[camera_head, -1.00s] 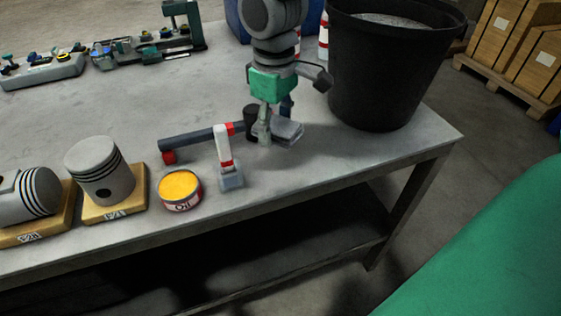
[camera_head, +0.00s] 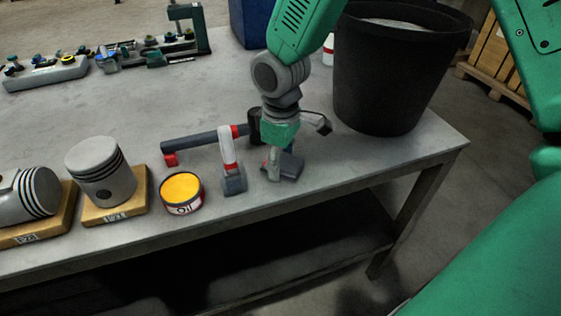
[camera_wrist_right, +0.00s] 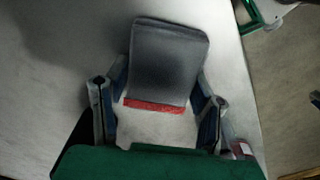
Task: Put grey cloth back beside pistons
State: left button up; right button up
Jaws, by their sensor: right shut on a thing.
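The folded grey cloth (camera_head: 290,166) is near the table's front edge, right of the brush-like tool. In the right wrist view the cloth (camera_wrist_right: 167,60), with a red stripe along its near edge, lies between the fingers. My right gripper (camera_head: 273,166) is shut on it. I cannot tell whether the cloth touches the table. One piston (camera_head: 100,170) stands upright on a wooden block; another piston (camera_head: 28,195) lies on its block at far left. The cloth is well to the right of both. My left gripper is not in view.
An open oil tin (camera_head: 182,192), the brush-like tool (camera_head: 231,165) and a long dark tool (camera_head: 200,143) lie between cloth and pistons. A black bucket (camera_head: 390,80) stands at the right. The table (camera_head: 90,110) is clear behind the pistons.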

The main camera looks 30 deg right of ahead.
aim_at(281, 160)
jog(key=o, duration=1.3)
notch_tip(281, 160, up, 12)
jog(key=shift+r+p, duration=0.1)
jog(key=shift+p, duration=0.9)
jog(key=shift+s, duration=0.1)
